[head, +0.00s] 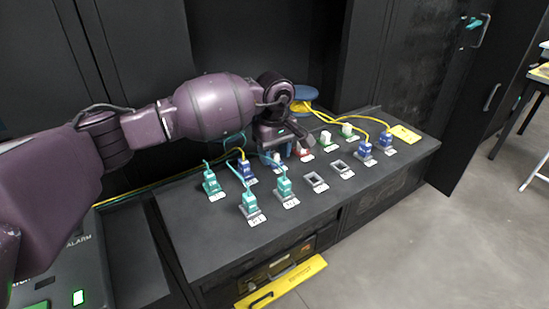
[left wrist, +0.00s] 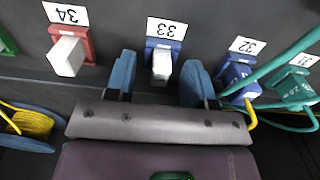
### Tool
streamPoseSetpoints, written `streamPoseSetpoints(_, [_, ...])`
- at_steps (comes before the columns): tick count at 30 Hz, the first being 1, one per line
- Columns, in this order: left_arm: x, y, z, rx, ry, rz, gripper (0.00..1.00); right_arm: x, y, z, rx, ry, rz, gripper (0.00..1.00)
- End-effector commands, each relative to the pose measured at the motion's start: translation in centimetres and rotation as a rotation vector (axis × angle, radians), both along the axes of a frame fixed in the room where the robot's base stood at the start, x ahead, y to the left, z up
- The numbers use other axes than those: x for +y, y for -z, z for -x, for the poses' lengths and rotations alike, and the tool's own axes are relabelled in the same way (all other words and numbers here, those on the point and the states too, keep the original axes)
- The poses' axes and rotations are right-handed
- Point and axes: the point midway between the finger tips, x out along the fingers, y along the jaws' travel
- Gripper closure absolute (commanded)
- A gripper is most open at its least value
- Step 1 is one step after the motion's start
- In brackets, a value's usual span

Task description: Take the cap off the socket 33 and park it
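Socket 33 (left wrist: 163,45) is a blue housing below a label reading 33 in the left wrist view. Its white cap (left wrist: 161,68) is seated in it. My left gripper (left wrist: 159,80) is open, with one blue finger on each side of the cap and visible gaps on both sides. Nothing is held. In the head view my left gripper (head: 284,150) is low over the back row of the panel and mostly hides socket 33. My right gripper is in neither view.
Two empty grey frames (head: 316,182) (head: 342,168) are on the panel (head: 210,235). Yellow cables (head: 350,116) run behind.

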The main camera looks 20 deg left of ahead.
Motion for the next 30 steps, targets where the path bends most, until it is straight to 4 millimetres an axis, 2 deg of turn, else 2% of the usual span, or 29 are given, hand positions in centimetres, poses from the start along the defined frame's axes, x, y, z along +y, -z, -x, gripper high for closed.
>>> streamPoseSetpoints(1, [0.0,0.0,0.0,0.000,0.000,0.000,0.57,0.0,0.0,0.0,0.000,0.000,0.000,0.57])
streamPoseSetpoints(9, [0.0,0.0,0.0,0.000,0.000,0.000,0.99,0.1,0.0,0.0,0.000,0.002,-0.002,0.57])
streamPoseSetpoints(10, [0.0,0.0,0.0,0.000,0.000,0.000,1.00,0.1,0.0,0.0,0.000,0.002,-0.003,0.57])
streamPoseSetpoints(19, [0.0,-0.1,0.0,0.000,0.000,0.000,1.00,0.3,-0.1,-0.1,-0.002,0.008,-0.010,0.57])
streamPoseSetpoints(30, [0.0,-1.3,0.0,-0.001,0.000,-0.001,1.00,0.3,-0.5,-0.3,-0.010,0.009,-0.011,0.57])
